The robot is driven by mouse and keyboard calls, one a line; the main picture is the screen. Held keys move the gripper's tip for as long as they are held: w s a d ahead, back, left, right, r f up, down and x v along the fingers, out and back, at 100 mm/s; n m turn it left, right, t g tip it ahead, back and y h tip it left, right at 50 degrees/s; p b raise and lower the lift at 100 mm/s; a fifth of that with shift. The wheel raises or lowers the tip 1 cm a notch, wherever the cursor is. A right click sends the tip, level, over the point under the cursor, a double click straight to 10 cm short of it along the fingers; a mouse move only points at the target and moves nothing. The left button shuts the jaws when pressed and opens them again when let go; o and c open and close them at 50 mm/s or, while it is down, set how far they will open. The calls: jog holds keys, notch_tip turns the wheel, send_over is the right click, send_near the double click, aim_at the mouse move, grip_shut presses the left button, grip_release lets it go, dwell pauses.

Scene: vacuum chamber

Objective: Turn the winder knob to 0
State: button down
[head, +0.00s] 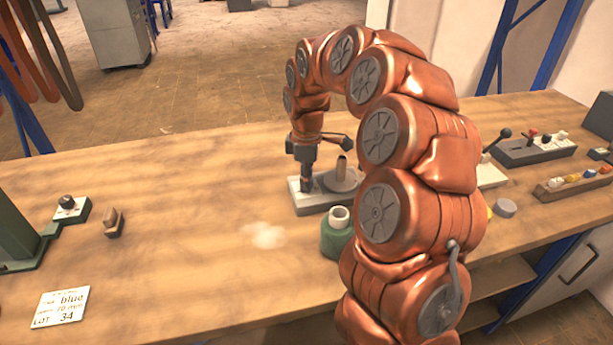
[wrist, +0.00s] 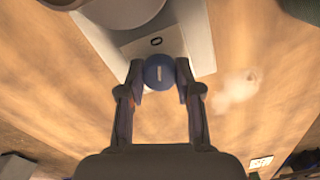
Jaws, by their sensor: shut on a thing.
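The winder (head: 310,205) is a light grey base on the wooden bench, with a round disc and an upright spindle (head: 342,168) at its right. Its blue knob (wrist: 160,72) shows in the wrist view near the end of the base. A short white line on the knob runs nearly straight up the picture, roughly in line with the dark "0" mark (wrist: 156,42) on the plate. My gripper (wrist: 158,82) is shut on the knob, one finger on each side. In the head view my gripper (head: 306,184) stands pointing down at the winder's left end, hiding the knob.
A green object with a pale top (head: 336,232) stands in front of the winder. A card (head: 60,307) reading "blue" and "LOT 34" lies front left, near a small knob unit (head: 70,209) and wooden piece (head: 113,222). The bench left of the winder is mostly clear.

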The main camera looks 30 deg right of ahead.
jog(key=shift+n, duration=0.6)
jog(key=c, duration=0.8)
grip_release()
notch_tip(320, 180, up, 12)
dwell(0.6)
